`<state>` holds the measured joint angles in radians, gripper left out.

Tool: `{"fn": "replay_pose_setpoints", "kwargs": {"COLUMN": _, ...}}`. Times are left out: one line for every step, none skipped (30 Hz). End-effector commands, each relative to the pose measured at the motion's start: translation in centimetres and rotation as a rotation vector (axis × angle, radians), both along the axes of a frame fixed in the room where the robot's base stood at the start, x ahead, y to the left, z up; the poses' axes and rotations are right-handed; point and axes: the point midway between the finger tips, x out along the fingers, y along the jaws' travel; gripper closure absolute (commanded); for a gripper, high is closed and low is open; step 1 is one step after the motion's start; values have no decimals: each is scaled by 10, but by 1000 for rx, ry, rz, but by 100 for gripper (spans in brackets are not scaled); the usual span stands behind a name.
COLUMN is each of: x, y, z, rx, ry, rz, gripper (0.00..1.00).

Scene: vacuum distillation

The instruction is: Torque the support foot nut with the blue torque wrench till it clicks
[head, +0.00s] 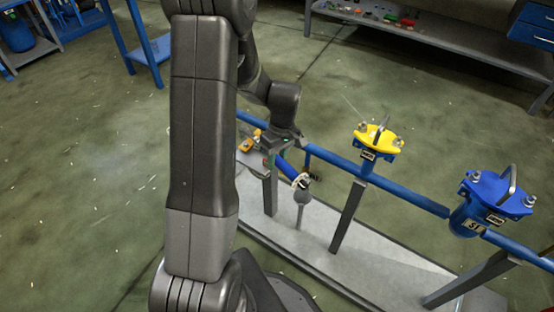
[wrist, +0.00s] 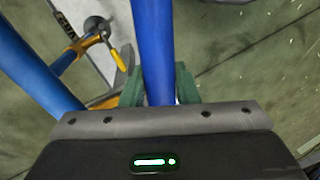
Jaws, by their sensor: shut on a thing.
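My gripper (head: 277,147) is shut on the handle of the blue torque wrench (head: 288,170). In the wrist view the blue handle (wrist: 152,45) runs between the green jaw pads and out of the top of the picture. In the head view the wrench slopes down and right from the jaws, its lower end at a pale ring (head: 300,181) above a grey support post (head: 302,205). I cannot tell whether the wrench sits on a nut there. The support foot nut cannot be made out clearly.
A blue pipe (head: 410,199) runs past the wrench, carrying a yellow-capped fitting (head: 378,139) and a blue-capped fitting (head: 497,195). A grey base plate (head: 345,268) lies below. An orange-and-blue tool (wrist: 90,43) lies left of the handle in the wrist view. Open floor lies at left.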

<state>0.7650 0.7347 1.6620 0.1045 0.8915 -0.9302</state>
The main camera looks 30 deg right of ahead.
Motion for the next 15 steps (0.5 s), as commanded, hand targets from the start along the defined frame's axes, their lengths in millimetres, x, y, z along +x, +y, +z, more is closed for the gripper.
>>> {"fn": "replay_pose_setpoints", "kwargs": {"x": 0, "y": 0, "z": 4, "rx": -2, "ry": -1, "rz": 0, "gripper": 100}}
{"fn": "replay_pose_setpoints", "kwargs": {"x": 0, "y": -1, "z": 4, "rx": -2, "ry": -1, "rz": 0, "gripper": 100}}
{"fn": "replay_pose_setpoints", "kwargs": {"x": 0, "y": -1, "z": 5, "rx": -2, "ry": -1, "rz": 0, "gripper": 100}}
{"fn": "replay_pose_setpoints", "kwargs": {"x": 0, "y": -1, "z": 5, "rx": -2, "ry": -1, "rz": 0, "gripper": 100}}
{"fn": "replay_pose_setpoints", "kwargs": {"x": 0, "y": -1, "z": 6, "rx": -2, "ry": -1, "rz": 0, "gripper": 100}}
{"fn": "replay_pose_setpoints", "kwargs": {"x": 1, "y": -1, "z": 9, "rx": -2, "ry": -1, "rz": 0, "gripper": 100}}
{"fn": "replay_pose_setpoints", "kwargs": {"x": 1, "y": -1, "z": 11, "rx": -2, "ry": -2, "rz": 0, "gripper": 100}}
{"fn": "replay_pose_setpoints", "kwargs": {"x": 1, "y": -1, "z": 14, "rx": -2, "ry": -2, "rz": 0, "gripper": 100}}
{"fn": "replay_pose_setpoints", "kwargs": {"x": 1, "y": -1, "z": 18, "rx": -2, "ry": -2, "rz": 0, "gripper": 100}}
{"fn": "replay_pose_setpoints", "kwargs": {"x": 1, "y": -1, "z": 21, "rx": -3, "ry": -2, "rz": 0, "gripper": 100}}
{"fn": "replay_pose_setpoints", "kwargs": {"x": 1, "y": -1, "z": 24, "rx": -3, "ry": -2, "rz": 0, "gripper": 100}}
{"fn": "replay_pose_setpoints", "kwargs": {"x": 1, "y": -1, "z": 29, "rx": -3, "ry": -2, "rz": 0, "gripper": 100}}
{"fn": "replay_pose_setpoints", "kwargs": {"x": 1, "y": -1, "z": 32, "rx": -3, "ry": -2, "rz": 0, "gripper": 100}}
{"fn": "replay_pose_setpoints", "kwargs": {"x": 1, "y": -1, "z": 35, "rx": -3, "ry": -2, "rz": 0, "gripper": 100}}
{"fn": "replay_pose_setpoints", "kwargs": {"x": 1, "y": -1, "z": 39, "rx": -2, "ry": -2, "rz": 0, "gripper": 100}}
